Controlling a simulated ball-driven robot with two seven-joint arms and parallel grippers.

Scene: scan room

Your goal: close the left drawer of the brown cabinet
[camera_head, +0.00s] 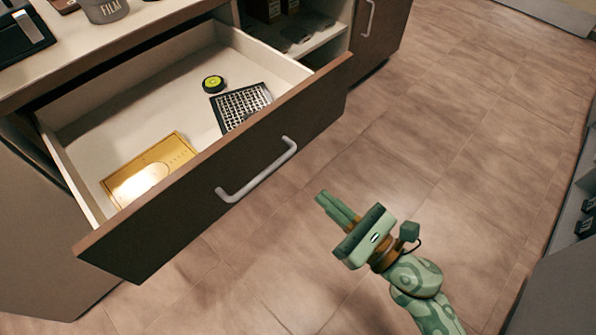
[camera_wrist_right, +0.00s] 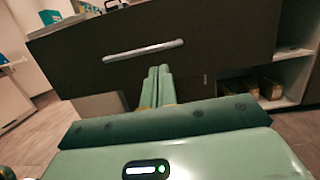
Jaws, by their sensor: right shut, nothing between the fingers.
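The left drawer (camera_head: 225,185) of the brown cabinet is pulled far out, with a dark brown front and a pale handle (camera_head: 256,171). In the right wrist view the drawer front (camera_wrist_right: 220,58) and its handle (camera_wrist_right: 143,50) are straight ahead. Inside lie a gold box (camera_head: 150,168), a black gridded item (camera_head: 241,105) and a green-and-black round item (camera_head: 213,84). My right gripper (camera_head: 331,206) is shut and empty. It is in front of the drawer, to the right of the handle in the head view, and appears apart from it. My left gripper is not in view.
The cabinet top (camera_head: 125,30) holds a grey cup marked FILM (camera_head: 103,10) and a dark device (camera_head: 22,38). An open shelf (camera_head: 318,38) with boxes is right of the drawer. The tiled floor (camera_head: 450,130) at right is clear. Grey furniture (camera_head: 560,285) stands at the right edge.

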